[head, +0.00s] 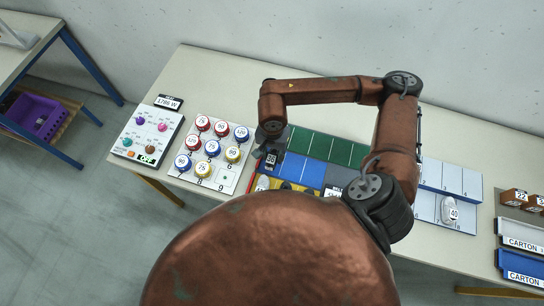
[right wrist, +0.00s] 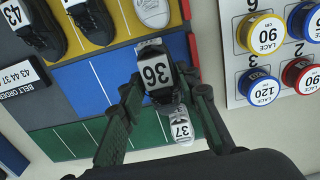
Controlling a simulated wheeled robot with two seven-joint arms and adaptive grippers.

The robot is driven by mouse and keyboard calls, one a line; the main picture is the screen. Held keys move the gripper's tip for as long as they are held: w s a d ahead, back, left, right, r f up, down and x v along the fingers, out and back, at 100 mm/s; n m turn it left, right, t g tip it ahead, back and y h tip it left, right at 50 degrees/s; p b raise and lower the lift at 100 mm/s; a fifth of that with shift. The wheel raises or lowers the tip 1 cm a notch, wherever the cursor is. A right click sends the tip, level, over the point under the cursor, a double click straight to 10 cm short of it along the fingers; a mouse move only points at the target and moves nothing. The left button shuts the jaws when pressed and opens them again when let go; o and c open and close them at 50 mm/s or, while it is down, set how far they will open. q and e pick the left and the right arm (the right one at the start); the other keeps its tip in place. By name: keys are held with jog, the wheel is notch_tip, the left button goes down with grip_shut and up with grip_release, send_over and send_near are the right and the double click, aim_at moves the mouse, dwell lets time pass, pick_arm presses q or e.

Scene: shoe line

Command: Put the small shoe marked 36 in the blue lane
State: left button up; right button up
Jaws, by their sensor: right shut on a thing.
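The small black shoe marked 36 (right wrist: 156,74) is between the fingers of my right gripper (right wrist: 165,108), which is shut on it. In the right wrist view it appears over the end of the blue lane (right wrist: 105,72); I cannot tell whether it touches the lane. In the head view the right gripper (head: 268,152) reaches down at the left end of the blue lane (head: 304,172). A white shoe marked 37 (right wrist: 181,129) shows just beyond it, at the end of the green lane (right wrist: 72,141). My left gripper is not in view.
The yellow lane (right wrist: 122,22) beside the blue one holds a white shoe (right wrist: 152,10) and dark shoes. A board of lace spools (head: 214,150) stands close left. A white shoe marked 40 (head: 449,212) sits on the rack at right. The rest of the blue lane is clear.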

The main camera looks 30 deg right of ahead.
aim_at(272, 151)
jog(key=shift+w+d+f, duration=0.2)
jog(key=shift+w+f, duration=0.35)
jog(key=shift+f, duration=0.2)
jog(key=shift+w+f, duration=0.1)
jog(key=shift+f, duration=1.55)
jog(key=shift+f, duration=0.15)
jog(key=o, duration=1.2)
jog(key=shift+c, duration=0.2)
notch_tip(272, 151, up, 12)
jog(key=shift+r, duration=0.2)
